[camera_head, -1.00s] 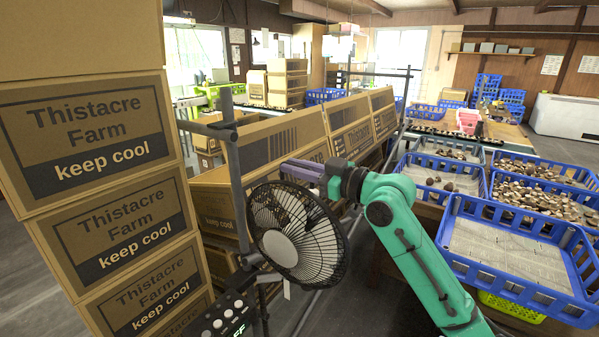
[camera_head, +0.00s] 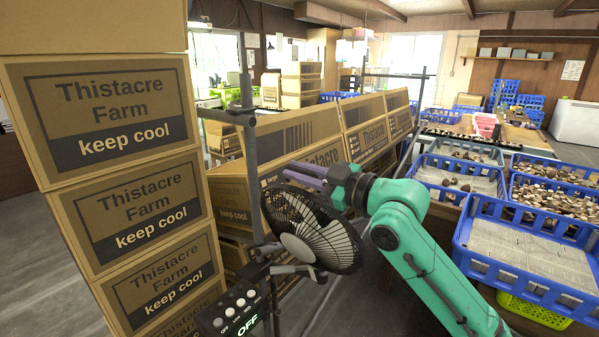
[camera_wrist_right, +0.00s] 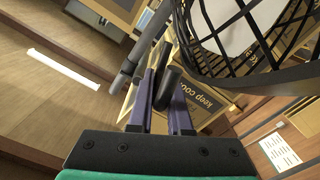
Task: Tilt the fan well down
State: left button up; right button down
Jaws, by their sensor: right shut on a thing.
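The black wire-cage fan (camera_head: 318,238) with a pale round hub is mounted on a dark post. Its face points downward, with the hub at the lower left of the cage. My right gripper (camera_head: 302,177) reaches in from the right at the fan's top edge. In the right wrist view, its purple fingers (camera_wrist_right: 165,100) are shut on a dark rounded piece (camera_wrist_right: 168,88) beside the fan cage (camera_wrist_right: 265,40). How that piece joins the fan is not clear. My left gripper is not in view.
A control box (camera_head: 238,312) below the fan has knobs and a lit "OFF". Stacked Thistacre Farm cartons (camera_head: 125,150) stand close on the left, more cartons (camera_head: 300,140) behind.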

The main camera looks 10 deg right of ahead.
jog(key=c, duration=0.9)
grip_release()
jog(key=shift+w, duration=0.1)
jog(key=b+v, duration=0.7)
jog(key=v, duration=0.7)
jog(key=shift+s+d+b, duration=0.15)
jog(key=shift+s+b, duration=0.1)
jog(key=shift+b, duration=0.05)
